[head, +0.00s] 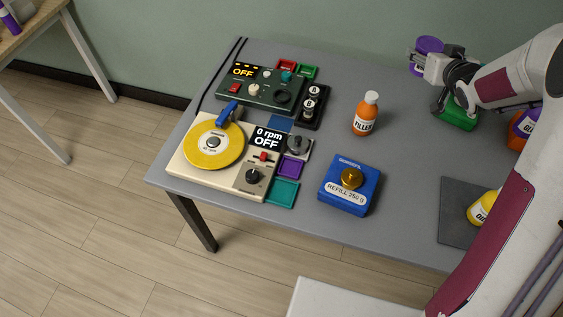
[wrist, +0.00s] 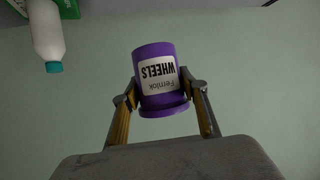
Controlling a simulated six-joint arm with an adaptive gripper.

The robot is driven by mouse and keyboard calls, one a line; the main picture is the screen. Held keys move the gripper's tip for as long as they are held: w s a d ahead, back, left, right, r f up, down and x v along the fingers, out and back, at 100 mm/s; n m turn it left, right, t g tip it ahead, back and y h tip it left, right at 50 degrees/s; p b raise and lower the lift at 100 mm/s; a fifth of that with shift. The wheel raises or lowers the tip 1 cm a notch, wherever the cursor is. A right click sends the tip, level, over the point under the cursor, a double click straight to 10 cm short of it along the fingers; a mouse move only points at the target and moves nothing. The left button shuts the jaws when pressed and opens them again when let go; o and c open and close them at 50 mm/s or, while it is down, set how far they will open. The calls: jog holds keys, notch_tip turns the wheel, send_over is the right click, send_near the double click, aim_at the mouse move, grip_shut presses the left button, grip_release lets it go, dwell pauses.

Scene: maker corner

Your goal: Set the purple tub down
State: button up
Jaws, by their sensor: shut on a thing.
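The purple tub (wrist: 155,100) has a white label reading "WHEELS" and "Fernlok", which appears upside down in the wrist view. My gripper (wrist: 160,95) is shut on it, with one finger on each side. In the head view the tub (head: 430,45) shows at the upper right, at the end of my gripper (head: 424,61), near the far edge of the table. The wall fills the background behind the tub in the wrist view. I cannot tell the gap between the tub and the table.
A green box (head: 458,117) stands below my arm. An orange filler bottle (head: 366,114) and blue refill box (head: 349,186) stand mid-table. Clear table (head: 340,75) lies behind the bottle.

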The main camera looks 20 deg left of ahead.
jog(key=s+a+n+g+y, duration=0.4)
jog(key=s+a+n+g, duration=0.15)
jog(key=s+a, duration=1)
jog(key=s+a+n+g+y, duration=0.6)
jog(key=s+a, duration=0.6)
jog(key=s, duration=0.7)
notch_tip(320, 180, down, 11)
jog(key=t+h, duration=0.1)
jog(key=t, duration=0.1)
jog(key=shift+d, duration=0.2)
jog(key=shift+s+f+n, duration=0.1)
jog(key=shift+f+n, duration=0.05)
jog(key=shift+n, duration=0.1)
jog(key=shift+f, duration=2.85)
jog(key=shift+f, duration=0.15)
jog(key=shift+f, duration=1.9)
jog(key=shift+f, duration=0.15)
